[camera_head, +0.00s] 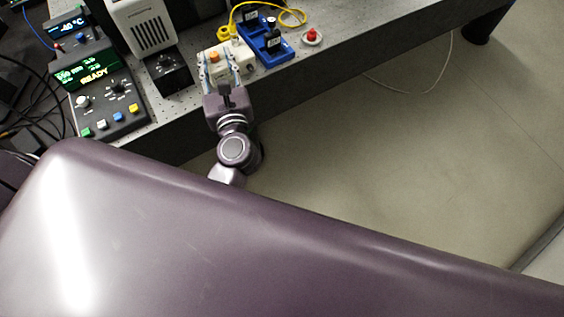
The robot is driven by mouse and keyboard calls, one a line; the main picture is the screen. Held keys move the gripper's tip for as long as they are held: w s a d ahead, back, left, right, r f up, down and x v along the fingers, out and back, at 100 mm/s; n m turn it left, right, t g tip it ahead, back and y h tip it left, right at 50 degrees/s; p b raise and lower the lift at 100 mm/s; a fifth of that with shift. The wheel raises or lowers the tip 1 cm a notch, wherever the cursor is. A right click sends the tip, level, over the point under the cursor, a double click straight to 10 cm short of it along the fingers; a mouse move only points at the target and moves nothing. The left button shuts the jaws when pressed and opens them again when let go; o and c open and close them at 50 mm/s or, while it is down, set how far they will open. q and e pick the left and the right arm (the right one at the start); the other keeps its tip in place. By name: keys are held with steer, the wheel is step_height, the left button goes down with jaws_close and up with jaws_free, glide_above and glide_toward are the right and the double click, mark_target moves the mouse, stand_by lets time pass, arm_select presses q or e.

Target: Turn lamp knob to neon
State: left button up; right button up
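A black box with a dark knob (166,63) on it stands at the front edge of the bench, before a white vented housing (145,25). I cannot read any lamp labels or tell where the knob points. My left gripper (226,66) is at the bench edge, to the right of the black box and apart from it. Its fingers look spread, over or beside a cream-coloured block with an orange button (215,57); I cannot tell whether they touch it. My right gripper is not in view.
A control unit with a READY screen (90,73), knobs and coloured buttons stands on the left. Blue holders (264,40), a yellow cable (291,17) and a red button (312,35) are to the right. My large purple arm link covers the foreground.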

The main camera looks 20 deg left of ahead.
arm_select(q)
steer(key=s+d+f+m+t+h+b, duration=0.2)
steer(key=s+d+m, duration=0.1)
steer(key=d+m, duration=0.35)
steer(key=s+d+f+m+g+h, duration=0.1)
steer(key=d+f+m+h, duration=0.2)
steer(key=f+m, duration=0.4)
steer(key=s+d+f+m+g+h+b, duration=0.1)
steer(key=d+f+m+h, duration=0.2)
steer(key=f+m, duration=0.4)
steer(key=s+d+f+m+g+h, duration=0.1)
steer(key=d+f+m+h, duration=0.2)
steer(key=f, duration=1.3)
steer(key=d+m, duration=0.2)
steer(key=m, duration=0.2)
steer(key=shift+d+f+b, duration=0.25)
steer(key=shift+f+b, duration=0.05)
steer(key=shift+f, duration=0.05)
